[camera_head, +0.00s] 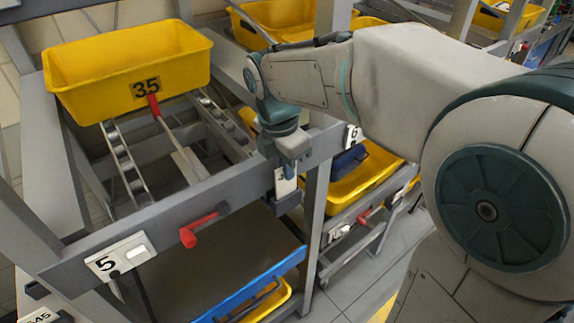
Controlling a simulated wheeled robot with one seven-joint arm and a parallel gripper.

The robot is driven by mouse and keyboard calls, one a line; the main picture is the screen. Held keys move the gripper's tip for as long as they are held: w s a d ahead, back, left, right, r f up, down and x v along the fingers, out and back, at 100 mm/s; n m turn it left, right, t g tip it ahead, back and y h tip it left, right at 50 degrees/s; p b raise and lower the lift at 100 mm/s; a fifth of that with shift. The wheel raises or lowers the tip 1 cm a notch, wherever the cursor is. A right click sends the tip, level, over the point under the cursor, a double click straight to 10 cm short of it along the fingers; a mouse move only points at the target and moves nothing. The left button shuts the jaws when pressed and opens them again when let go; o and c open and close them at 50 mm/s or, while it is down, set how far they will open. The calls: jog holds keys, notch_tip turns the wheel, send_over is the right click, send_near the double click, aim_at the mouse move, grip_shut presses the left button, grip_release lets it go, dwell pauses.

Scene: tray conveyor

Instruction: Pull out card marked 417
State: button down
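A small white card (285,183) with a dark mark stands upright at the right end of the grey front beam. Its number cannot be read, so I cannot tell whether it is the 417 card. My gripper (292,152) points down at the card's top. The fingertips are small and partly hidden, so I cannot tell whether they grip the card or are open above it. A dark holder (288,204) sits at the card's lower edge.
A yellow tray marked 35 (125,75) rests on the conveyor rails at the left. A red lever (205,226) and a white plate marked 5 (120,256) are on the front beam. A plate marked 6 (353,136) and another yellow tray (372,176) are to the right. A blue edge (255,285) shows below.

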jog(key=shift+r+p, duration=0.5)
jog(key=shift+r, duration=0.2)
jog(key=shift+r, duration=0.25)
jog(key=shift+r+p, duration=0.95)
jog(key=shift+r, duration=0.9)
